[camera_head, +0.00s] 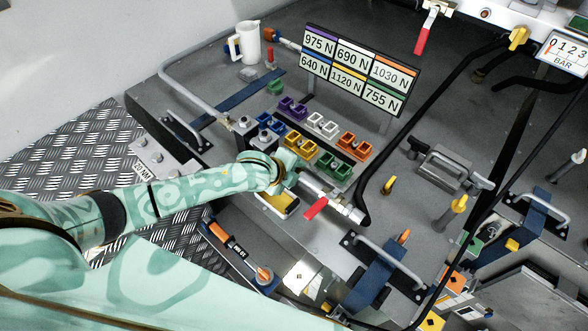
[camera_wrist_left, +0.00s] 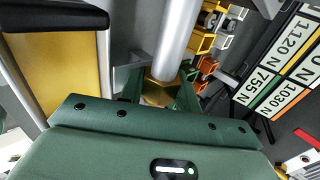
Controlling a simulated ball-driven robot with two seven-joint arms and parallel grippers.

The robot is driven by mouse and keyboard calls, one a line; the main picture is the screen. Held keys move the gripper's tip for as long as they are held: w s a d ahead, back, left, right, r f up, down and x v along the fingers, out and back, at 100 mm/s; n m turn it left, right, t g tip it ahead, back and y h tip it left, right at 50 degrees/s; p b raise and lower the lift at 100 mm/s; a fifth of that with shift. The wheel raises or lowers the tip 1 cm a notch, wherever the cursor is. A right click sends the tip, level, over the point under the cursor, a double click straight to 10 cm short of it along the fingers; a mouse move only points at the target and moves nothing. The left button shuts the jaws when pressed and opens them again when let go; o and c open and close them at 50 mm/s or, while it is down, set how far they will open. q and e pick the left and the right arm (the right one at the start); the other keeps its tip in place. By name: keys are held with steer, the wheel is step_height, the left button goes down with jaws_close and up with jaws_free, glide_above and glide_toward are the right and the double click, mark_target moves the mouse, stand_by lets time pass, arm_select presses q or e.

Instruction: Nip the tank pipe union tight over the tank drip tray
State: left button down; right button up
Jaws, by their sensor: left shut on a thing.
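The tank pipe union shows as a brass nut (camera_wrist_left: 158,94) on a silver pipe (camera_wrist_left: 178,40) in the left wrist view. My left gripper (camera_wrist_left: 162,84) is shut on this nut, with dark green fingers beside it. In the head view my left gripper (camera_head: 288,166) is at the left end of the silver pipe (camera_head: 322,189) and hides the union. The drip tray (camera_head: 277,205), yellow with a dark rim, lies just below the gripper and is partly covered by it. The tray also shows in the left wrist view (camera_wrist_left: 62,75). My right gripper is not in view.
A red-handled valve (camera_head: 316,208) sits on the pipe close to my gripper. Several coloured sockets (camera_head: 322,124) stand behind it, before a label board (camera_head: 360,70). A torque wrench (camera_head: 236,250) lies in front. A white jug (camera_head: 247,43) stands at the back left.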

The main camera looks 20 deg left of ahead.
arm_select(q)
steer(key=shift+g, duration=0.6)
steer(key=shift+g+y, duration=0.4)
steer(key=shift+g, duration=0.4)
steer(key=shift+g+y, duration=0.3)
steer(key=shift+g, duration=0.3)
steer(key=c, duration=0.9)
jaws_free()
steer(key=shift+f, duration=0.1)
steer(key=shift+s, duration=0.1)
